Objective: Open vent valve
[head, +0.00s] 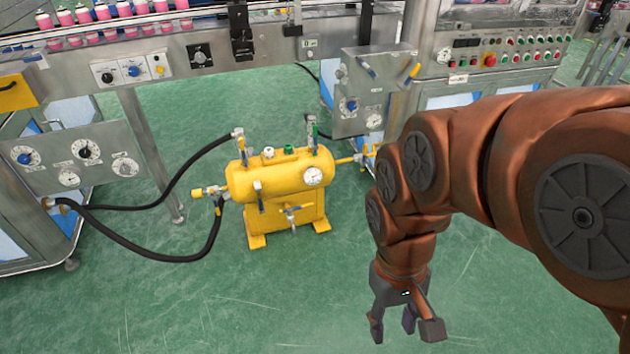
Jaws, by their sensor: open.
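A yellow tank (275,183) stands on the green floor in the middle of the head view. It carries a round gauge (313,175), hoses and several small valves. A valve with a light cross handle (290,211) sits low on its front. A lever valve (312,132) stands upright on its top right, and another (240,142) on its top left. Which one is the vent valve, and its position, I cannot tell. My gripper (406,325) points down, open and empty, in front and to the right of the tank, apart from it.
Black hoses (150,250) run from the tank to a left panel (80,160). Steel machine panels (358,95) and a button console (500,50) stand behind. Pink cans (125,22) line a conveyor at the back left. The floor in front of the tank is clear.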

